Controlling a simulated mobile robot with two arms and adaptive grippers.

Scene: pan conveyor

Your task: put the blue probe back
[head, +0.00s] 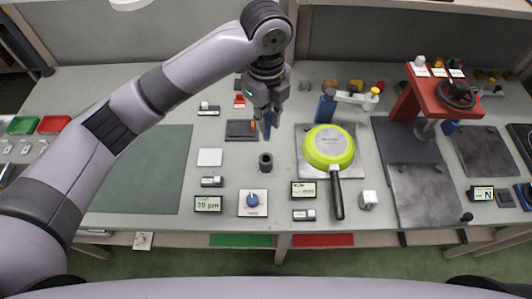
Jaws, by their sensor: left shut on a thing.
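My left gripper (266,112) hangs over the middle of the bench, pointing down. It is shut on the blue probe (267,131), of which only a small blue lower part shows below the fingers. A short dark round holder (266,161) with an opening in its top stands just in front of the gripper; the probe appears apart from it. My right gripper is not in view.
A blue-knobbed dial box (253,201) and small displays (208,204) stand in front. A red press (440,92) is at right. The green mat (150,175) at left is clear.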

